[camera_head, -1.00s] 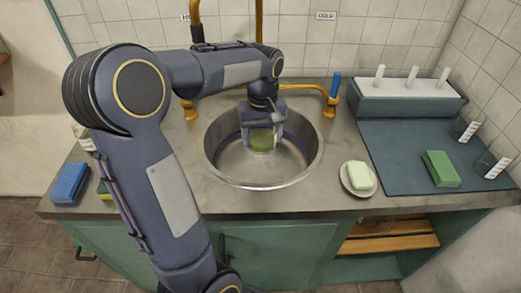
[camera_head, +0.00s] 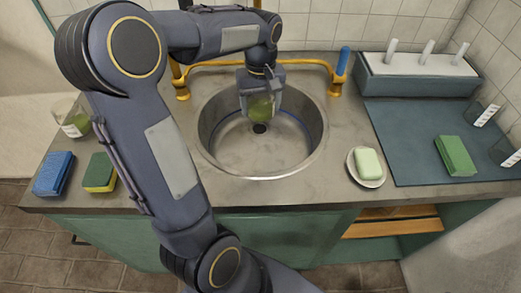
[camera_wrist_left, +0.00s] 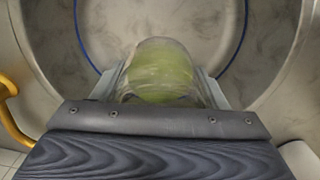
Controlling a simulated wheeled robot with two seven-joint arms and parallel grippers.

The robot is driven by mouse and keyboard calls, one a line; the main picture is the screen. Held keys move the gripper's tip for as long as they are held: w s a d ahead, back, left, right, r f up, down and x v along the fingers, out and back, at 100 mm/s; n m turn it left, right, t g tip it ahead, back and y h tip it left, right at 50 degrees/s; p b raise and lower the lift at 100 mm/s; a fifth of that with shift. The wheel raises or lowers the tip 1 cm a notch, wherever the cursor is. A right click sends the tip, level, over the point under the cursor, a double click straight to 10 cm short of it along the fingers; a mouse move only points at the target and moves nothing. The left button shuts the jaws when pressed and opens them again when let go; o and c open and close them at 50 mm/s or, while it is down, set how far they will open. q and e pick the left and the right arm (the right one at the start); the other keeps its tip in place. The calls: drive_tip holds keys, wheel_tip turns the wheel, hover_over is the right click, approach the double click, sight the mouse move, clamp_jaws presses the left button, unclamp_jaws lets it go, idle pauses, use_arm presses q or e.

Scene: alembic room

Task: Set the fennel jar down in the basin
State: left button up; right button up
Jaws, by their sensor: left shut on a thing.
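My left gripper (camera_head: 261,98) is shut on a clear glass jar with green contents (camera_head: 261,111). No label on this jar is readable, so I cannot read whether it says fennel. The round metal basin (camera_head: 235,160) is sunk in the counter, and the jar is within its rim, toward the back and just behind the dark drain. I cannot tell whether the jar's base touches the basin floor. In the left wrist view the jar (camera_wrist_left: 162,75) sits between the two fingers, with the basin around it. My right gripper is not in view.
A brass tap rail (camera_head: 300,63) runs behind the basin. A second labelled jar (camera_head: 73,119), a blue sponge (camera_head: 54,174) and a yellow-green sponge (camera_head: 100,173) are at left. A soap dish (camera_head: 374,183) and teal mat (camera_head: 412,150) are at right. The front of the basin is empty.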

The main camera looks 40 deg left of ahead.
use_arm(q)
wheel_tip(320, 180, down, 15)
drive_tip(key=b, duration=0.5)
idle(0.4)
drive_tip(key=shift+f, duration=0.2)
drive_tip(key=o, duration=1.1)
drive_tip(key=shift+r, duration=0.5)
wheel_tip(320, 180, up, 12)
drive_tip(key=shift+f+p, duration=0.25)
drive_tip(key=shift+p, duration=0.9)
